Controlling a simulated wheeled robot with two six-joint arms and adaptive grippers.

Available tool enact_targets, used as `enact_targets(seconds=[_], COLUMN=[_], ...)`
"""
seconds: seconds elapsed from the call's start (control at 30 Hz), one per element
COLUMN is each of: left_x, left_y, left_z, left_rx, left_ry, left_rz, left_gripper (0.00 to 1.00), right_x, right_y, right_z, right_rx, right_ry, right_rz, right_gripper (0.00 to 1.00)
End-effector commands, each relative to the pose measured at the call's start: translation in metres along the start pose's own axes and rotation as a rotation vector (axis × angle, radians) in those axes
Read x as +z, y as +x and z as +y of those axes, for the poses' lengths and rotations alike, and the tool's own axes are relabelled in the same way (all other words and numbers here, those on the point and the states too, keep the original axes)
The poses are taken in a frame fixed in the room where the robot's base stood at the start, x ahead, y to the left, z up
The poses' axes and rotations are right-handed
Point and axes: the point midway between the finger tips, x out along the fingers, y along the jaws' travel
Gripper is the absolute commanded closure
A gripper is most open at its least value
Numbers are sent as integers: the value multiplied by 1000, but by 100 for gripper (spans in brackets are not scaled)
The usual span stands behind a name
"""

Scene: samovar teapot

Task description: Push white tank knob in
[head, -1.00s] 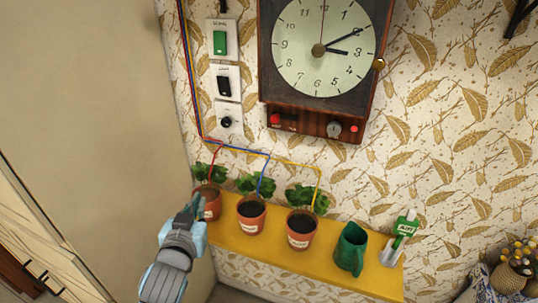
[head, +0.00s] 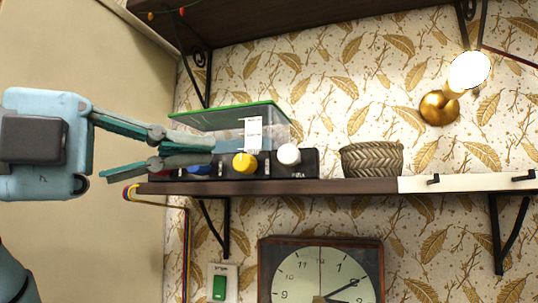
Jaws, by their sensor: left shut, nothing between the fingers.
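The white knob (head: 289,154) is a round cap on the dark front of the tank unit (head: 308,163) on the upper shelf. It is the rightmost of the knobs, with a label below it. The clear tank (head: 222,119) with a green rim stands behind the knobs. My left gripper (head: 212,150) comes in from the left, its fingers shut and empty. Its tips are to the left of the yellow knob (head: 244,163), apart from the white knob in the picture. The fingers partly cover a blue knob (head: 198,169). My right gripper is not in view.
A woven basket (head: 372,159) sits on the shelf (head: 340,187) right of the tank. Another shelf (head: 290,20) hangs above, and a lit wall lamp (head: 440,108) is at the right. A clock (head: 320,275) and a green switch (head: 220,287) are below.

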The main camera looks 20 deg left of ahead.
Motion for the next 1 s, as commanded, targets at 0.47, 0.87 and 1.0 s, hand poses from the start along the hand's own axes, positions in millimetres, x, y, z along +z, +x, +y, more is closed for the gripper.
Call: enact_targets(seconds=[0.47,0.87,1.0], left_x=[13,26,27], left_y=[93,107,107], left_z=[-3,0,0], left_rx=[3,-1,0], left_ry=[0,5,4], left_rz=[4,5,5], left_gripper=[100,100,100], right_x=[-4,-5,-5], right_y=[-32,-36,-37], right_z=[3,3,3], right_rx=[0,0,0], right_ry=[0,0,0], right_rz=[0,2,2], right_gripper=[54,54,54])
